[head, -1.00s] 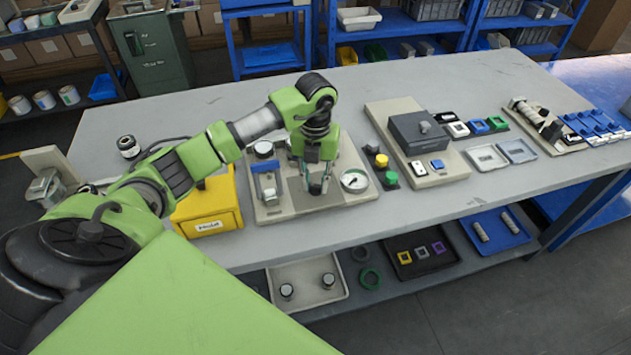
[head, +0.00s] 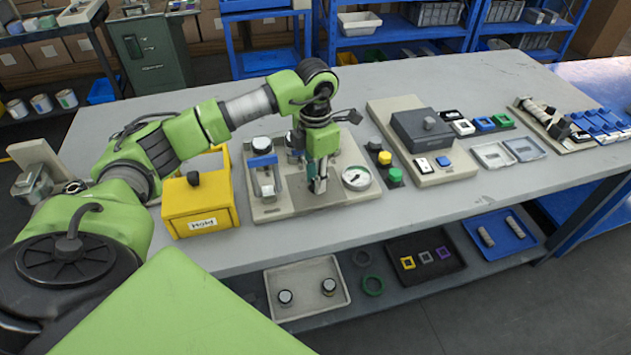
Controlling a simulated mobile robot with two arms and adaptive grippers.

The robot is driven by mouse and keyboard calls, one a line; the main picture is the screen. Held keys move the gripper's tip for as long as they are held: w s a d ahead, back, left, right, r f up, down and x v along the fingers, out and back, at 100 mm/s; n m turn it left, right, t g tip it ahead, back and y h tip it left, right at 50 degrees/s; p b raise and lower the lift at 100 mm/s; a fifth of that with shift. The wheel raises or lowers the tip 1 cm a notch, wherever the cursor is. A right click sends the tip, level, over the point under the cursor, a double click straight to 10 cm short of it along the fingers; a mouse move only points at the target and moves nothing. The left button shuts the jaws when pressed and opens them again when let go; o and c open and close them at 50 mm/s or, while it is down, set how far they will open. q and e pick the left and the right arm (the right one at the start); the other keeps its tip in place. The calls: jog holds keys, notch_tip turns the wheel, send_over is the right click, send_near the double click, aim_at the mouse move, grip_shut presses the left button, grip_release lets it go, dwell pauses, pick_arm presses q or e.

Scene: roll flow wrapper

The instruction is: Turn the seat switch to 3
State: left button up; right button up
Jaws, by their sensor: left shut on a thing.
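My left gripper (head: 318,186) points straight down over the beige fixture board (head: 285,208), between a blue-topped clamp (head: 263,163) and a round white dial (head: 356,178). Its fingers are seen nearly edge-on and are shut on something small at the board. That thing is mostly hidden by the fingers; by its place it seems to be the seat switch, but its mark and setting cannot be read. The dial stands apart, just right of the fingers. My right gripper is not in view.
A yellow bin (head: 200,212) stands close left of the board. A green button (head: 395,174) and a yellow-topped one (head: 384,158) stand to its right, before a grey box (head: 422,130) on another board. The table front (head: 330,222) is clear.

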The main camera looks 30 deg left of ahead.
pick_arm(q)
jog(key=shift+w+m+b, duration=0.1)
jog(key=shift+m+b, duration=0.5)
jog(key=shift+m, duration=0.9)
jog(key=o, duration=1.1)
jog(key=shift+r, duration=0.1)
notch_tip(320, 180, up, 12)
